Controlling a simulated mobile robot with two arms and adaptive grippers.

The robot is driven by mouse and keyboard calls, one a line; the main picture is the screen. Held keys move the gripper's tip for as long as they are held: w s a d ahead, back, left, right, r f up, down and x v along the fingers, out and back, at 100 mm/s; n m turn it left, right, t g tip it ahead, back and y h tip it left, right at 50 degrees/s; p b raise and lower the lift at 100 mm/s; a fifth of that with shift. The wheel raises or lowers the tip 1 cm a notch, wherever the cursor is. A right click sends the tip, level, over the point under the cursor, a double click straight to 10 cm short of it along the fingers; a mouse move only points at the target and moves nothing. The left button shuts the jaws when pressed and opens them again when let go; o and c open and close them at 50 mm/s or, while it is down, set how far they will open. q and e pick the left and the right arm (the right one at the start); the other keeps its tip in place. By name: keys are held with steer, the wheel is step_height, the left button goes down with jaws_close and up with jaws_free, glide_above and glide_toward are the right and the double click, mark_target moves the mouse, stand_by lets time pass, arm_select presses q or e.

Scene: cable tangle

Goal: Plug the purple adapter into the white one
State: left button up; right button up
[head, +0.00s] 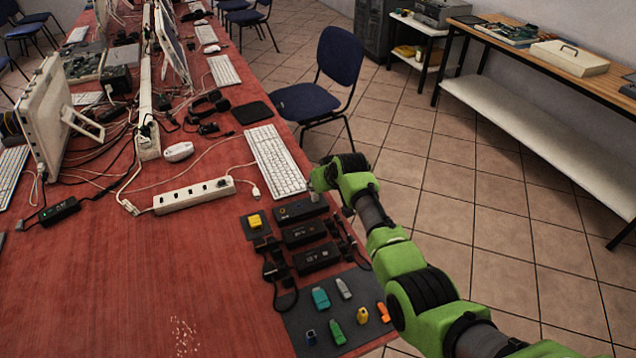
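No clearly purple adapter shows. A small dark bluish adapter (311,337) lies at the lower left of the dark grey mat (298,318). A whitish-grey adapter (343,288) lies at the mat's upper middle; I cannot tell whether it is the white one. My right gripper (320,182) is at the right edge of the white keyboard, beyond the mat and the black power bricks. Its fingers are small and partly hidden by its own wrist, so I cannot tell its opening or whether it holds anything. My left gripper is out of view.
Teal (320,298), green (337,332), yellow (362,315) and orange (383,312) adapters share the mat. Black power bricks (317,258) with cables lie behind it. A white power strip (194,195) and keyboard (275,162) are farther back. The red tabletop's (110,290) front left is mostly clear.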

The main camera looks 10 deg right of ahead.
steer(key=shift+o, duration=1.2)
steer(key=shift+f, duration=0.15)
